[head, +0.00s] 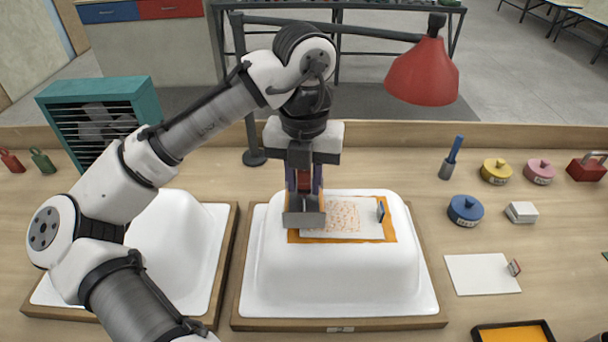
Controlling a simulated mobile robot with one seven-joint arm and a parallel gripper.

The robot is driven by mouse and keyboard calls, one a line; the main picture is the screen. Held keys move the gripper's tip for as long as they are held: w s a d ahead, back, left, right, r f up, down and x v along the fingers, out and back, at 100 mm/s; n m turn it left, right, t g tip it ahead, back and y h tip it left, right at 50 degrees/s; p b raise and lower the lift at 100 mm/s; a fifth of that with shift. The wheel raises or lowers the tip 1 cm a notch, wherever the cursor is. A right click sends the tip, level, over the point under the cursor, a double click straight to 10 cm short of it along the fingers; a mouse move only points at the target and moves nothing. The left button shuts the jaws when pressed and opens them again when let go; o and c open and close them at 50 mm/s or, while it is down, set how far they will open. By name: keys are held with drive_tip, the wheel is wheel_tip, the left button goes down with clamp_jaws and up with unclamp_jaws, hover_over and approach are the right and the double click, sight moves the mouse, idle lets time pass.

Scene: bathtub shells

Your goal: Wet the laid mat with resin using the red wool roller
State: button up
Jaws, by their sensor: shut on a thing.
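My gripper (304,210) points down over the left part of the laid mat and is shut on the red wool roller (302,182). Only a small red part of the roller shows between the fingers; the rest is hidden by the gripper, so I cannot tell whether it touches the mat. The laid mat (345,218) is pale with orange speckles across its middle and a whiter right end. It lies on an orange patch (340,240) on top of the right white tub shell (340,275). A small upright tag (380,212) stands at the mat's right end.
A second shell (170,245) stands left, partly behind my arm. A red lamp (424,70) hangs at the back right. On the right are a white sheet (480,275), an orange-filled tray (483,333), lidded tins (466,210) and a blue-handled tool in a cup (450,165).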

drive_tip(key=shift+f+b, duration=0.3)
drive_tip(key=shift+f, duration=0.5)
drive_tip(key=shift+p, duration=0.35)
idle(1.4)
drive_tip(key=shift+s+d+f+p, duration=0.1)
drive_tip(key=shift+d+p, duration=0.7)
drive_tip(key=shift+d, duration=1.3)
drive_tip(key=shift+d+f+p, duration=0.1)
drive_tip(key=shift+d+p, duration=0.65)
drive_tip(key=shift+d, duration=1.3)
drive_tip(key=shift+d+f+p, duration=0.15)
drive_tip(key=shift+d+p, duration=0.2)
drive_tip(key=shift+d, duration=0.9)
drive_tip(key=shift+c, duration=0.8)
wheel_tip(320, 180, up, 4)
drive_tip(key=p, duration=0.4)
drive_tip(key=shift+d+r, duration=0.1)
drive_tip(key=shift+r, duration=0.1)
clamp_jaws()
drive_tip(key=shift+r+p, duration=0.5)
drive_tip(key=shift+r, duration=0.4)
